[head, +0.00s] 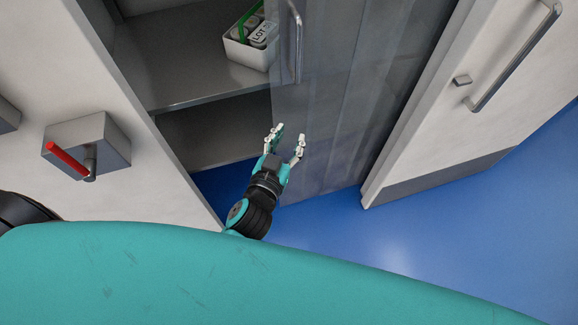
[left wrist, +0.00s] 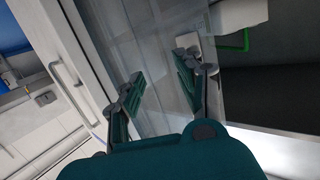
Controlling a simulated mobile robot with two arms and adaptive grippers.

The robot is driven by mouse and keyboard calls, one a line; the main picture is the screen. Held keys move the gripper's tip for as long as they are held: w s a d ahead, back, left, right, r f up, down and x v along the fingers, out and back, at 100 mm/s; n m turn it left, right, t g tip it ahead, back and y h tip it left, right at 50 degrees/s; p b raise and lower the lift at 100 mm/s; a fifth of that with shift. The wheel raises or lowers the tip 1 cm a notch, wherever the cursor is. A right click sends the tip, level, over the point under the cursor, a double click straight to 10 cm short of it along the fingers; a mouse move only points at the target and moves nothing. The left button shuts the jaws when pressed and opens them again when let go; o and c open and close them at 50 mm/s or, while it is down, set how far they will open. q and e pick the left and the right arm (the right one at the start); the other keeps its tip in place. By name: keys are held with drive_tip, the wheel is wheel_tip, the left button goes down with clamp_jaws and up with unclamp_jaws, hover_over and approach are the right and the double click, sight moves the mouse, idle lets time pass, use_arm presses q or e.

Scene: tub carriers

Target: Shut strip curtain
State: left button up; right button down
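The strip curtain (head: 345,90) is a translucent grey sheet over the right part of the cabinet opening. The left part of the opening is uncovered. A grey upright handle (head: 298,45) runs along the curtain's left edge. My left gripper (head: 289,134) is open and empty, below the handle and near the curtain's lower left part. I cannot tell whether it touches the curtain. In the left wrist view the open fingers (left wrist: 160,70) stand apart, with the curtain (left wrist: 140,35) beyond them. My right gripper is not in view.
A white tub (head: 250,45) with a green handle stands on the grey shelf (head: 190,75) inside. An open white door (head: 480,90) with a bar handle is at the right. A box with a red lever (head: 67,158) juts from the left panel. Blue floor (head: 400,245) is clear.

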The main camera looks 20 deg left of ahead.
use_arm(q)
wheel_tip(320, 180, down, 10)
drive_tip(key=s+g+b, duration=0.1)
drive_tip(key=g, duration=0.1)
drive_tip(key=shift+d+f+m+h, duration=0.2)
drive_tip(key=shift+d+m+h, duration=0.1)
drive_tip(key=shift+m, duration=0.1)
drive_tip(key=shift+c, duration=0.2)
